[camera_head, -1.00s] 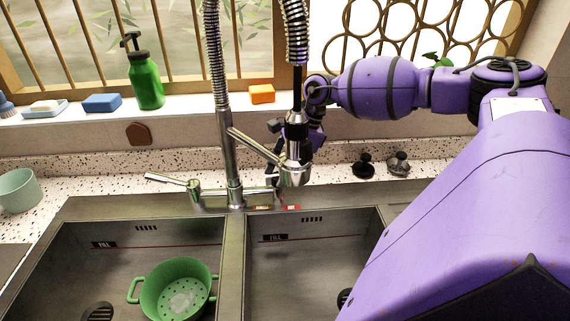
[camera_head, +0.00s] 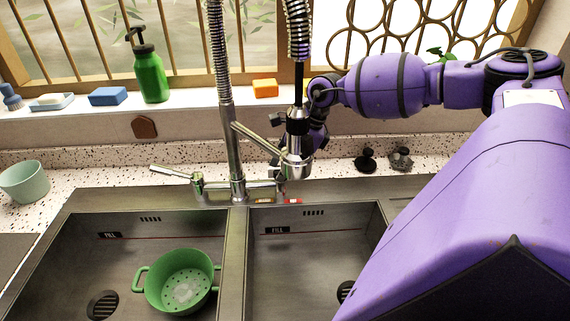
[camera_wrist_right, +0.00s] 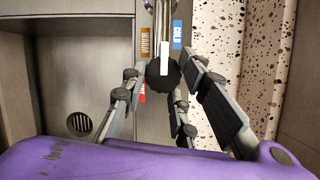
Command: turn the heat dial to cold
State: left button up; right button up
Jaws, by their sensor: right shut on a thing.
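The heat dial (camera_wrist_right: 163,75) is a black knob with a white pointer, seen in the right wrist view. Its pointer extends toward the top of the picture, between the orange WARM label (camera_wrist_right: 145,43) and the blue COLD label (camera_wrist_right: 177,35). A red label (camera_wrist_right: 142,92) lies to the left of the knob. My right gripper (camera_wrist_right: 160,88) is shut on the dial, with its fingers on either side. In the head view the faucet's spray head (camera_head: 296,165) hides most of that gripper, and the dial cannot be made out. My left gripper is not in view.
The tall metal faucet (camera_head: 232,130) stands close to my right gripper. A green colander (camera_head: 182,282) sits in the left sink basin. Black knobs (camera_head: 366,160) stand on the counter to the right. A soap bottle (camera_head: 150,72) and sponges line the sill.

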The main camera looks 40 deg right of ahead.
jog(key=o, duration=1)
jog(key=shift+s+a+f, duration=0.35)
jog(key=shift+a, duration=0.05)
jog(key=shift+r, duration=0.15)
jog(key=shift+w+d+r, duration=0.1)
jog(key=shift+w+d, duration=0.05)
jog(key=shift+w, duration=0.05)
jog(key=v, duration=1.2)
jog(key=shift+w, duration=0.1)
